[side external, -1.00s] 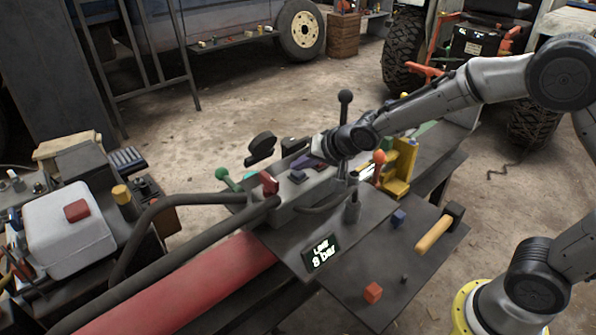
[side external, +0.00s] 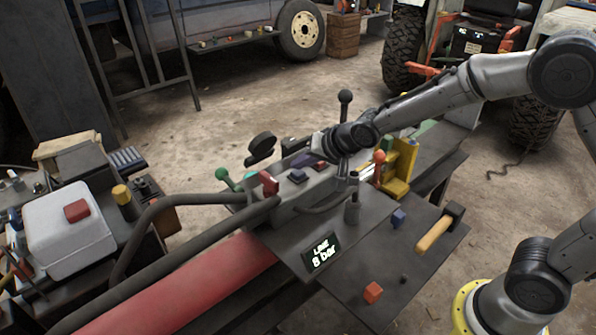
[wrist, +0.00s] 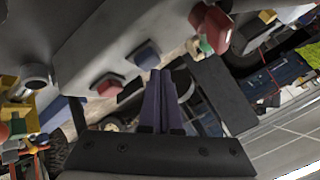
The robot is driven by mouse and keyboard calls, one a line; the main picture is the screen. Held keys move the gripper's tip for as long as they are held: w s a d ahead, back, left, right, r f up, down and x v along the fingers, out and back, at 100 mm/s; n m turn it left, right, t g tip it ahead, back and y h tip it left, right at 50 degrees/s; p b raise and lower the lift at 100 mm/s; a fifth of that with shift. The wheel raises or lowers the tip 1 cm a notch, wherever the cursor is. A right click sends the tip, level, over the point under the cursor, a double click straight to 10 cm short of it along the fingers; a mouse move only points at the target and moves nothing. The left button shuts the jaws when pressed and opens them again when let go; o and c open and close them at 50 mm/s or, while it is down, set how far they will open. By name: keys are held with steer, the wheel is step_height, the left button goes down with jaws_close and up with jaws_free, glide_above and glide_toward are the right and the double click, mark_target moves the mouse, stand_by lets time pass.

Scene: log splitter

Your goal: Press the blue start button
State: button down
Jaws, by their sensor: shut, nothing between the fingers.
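The blue button (side external: 297,176) sits on top of the grey control housing (side external: 290,204). It also shows in the wrist view (wrist: 146,55), just beyond my fingertips and slightly to their left. In the wrist view the shut fingers (wrist: 159,74) point toward the housing. I cannot tell the exact gap between fingers and housing. A red button (wrist: 108,85) sits beside the blue one in the wrist view.
A red-handled valve (side external: 268,183) and a green-knobbed lever (side external: 223,175) stand left of the button. A tall black-knobbed lever (side external: 345,97) rises close by my gripper. A mallet (side external: 440,228) lies on the front plate.

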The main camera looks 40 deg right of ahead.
mark_target(302, 174)
steer(key=shift+r, duration=0.4)
steer(key=shift+r, duration=2.5)
steer(key=shift+r, duration=0.1)
